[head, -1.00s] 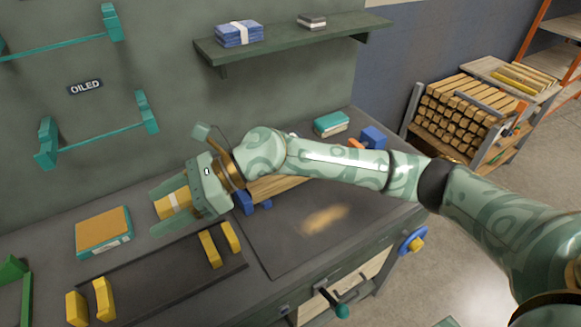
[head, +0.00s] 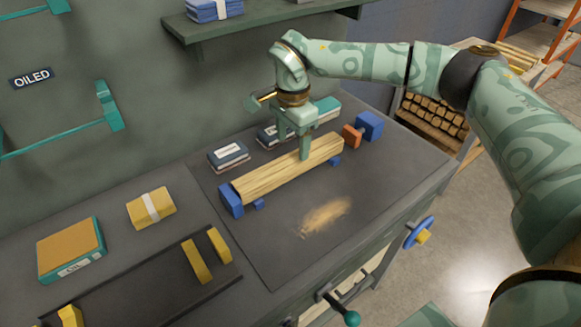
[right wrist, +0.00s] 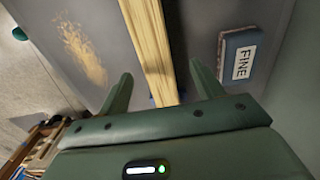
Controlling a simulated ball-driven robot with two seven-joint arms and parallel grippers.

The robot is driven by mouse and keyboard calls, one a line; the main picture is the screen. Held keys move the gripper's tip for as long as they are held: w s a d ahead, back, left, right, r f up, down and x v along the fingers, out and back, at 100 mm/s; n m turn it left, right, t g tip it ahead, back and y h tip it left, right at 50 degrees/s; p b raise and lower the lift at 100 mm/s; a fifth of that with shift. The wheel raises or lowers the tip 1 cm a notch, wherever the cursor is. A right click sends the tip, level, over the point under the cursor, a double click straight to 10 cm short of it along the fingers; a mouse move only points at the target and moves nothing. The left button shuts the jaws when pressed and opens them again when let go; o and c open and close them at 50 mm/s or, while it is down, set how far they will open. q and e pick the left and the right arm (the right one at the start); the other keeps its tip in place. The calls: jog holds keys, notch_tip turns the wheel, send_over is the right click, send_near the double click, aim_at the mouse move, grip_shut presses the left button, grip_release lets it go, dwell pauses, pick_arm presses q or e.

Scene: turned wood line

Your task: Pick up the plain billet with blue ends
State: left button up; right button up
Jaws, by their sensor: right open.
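The plain wooden billet (head: 275,177) lies lengthwise on a dark mat on the bench, with a blue block (head: 231,198) at its near left end and small blue pieces beside it. Its far right end lies near an orange block (head: 352,135). My right gripper (head: 298,150) is over the right half of the billet, pointing down, open and empty. In the right wrist view the billet (right wrist: 155,45) runs between the two spread fingers, with a gap on each side. One finger is partly hidden in the head view. My left gripper is not in view.
Pads, one labelled FINE (right wrist: 241,62), lie close behind the billet. A larger blue block (head: 369,125) stands beyond the orange one. A banded yellow pack (head: 151,208) and a teal-and-orange box (head: 70,250) are at left. A shelf (head: 260,27) hangs above. The mat's front is clear except for sawdust.

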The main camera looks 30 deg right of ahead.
aim_at(292, 159)
jog(key=f, duration=0.2)
jog(key=f+b, duration=0.1)
jog(key=f, duration=0.3)
jog(key=shift+s+a+b, duration=0.2)
jog(key=shift+s+b, duration=0.1)
jog(key=shift+b, duration=0.05)
jog(key=shift+r, duration=0.1)
jog(key=shift+c, duration=1.3)
jog(key=c, duration=1.1)
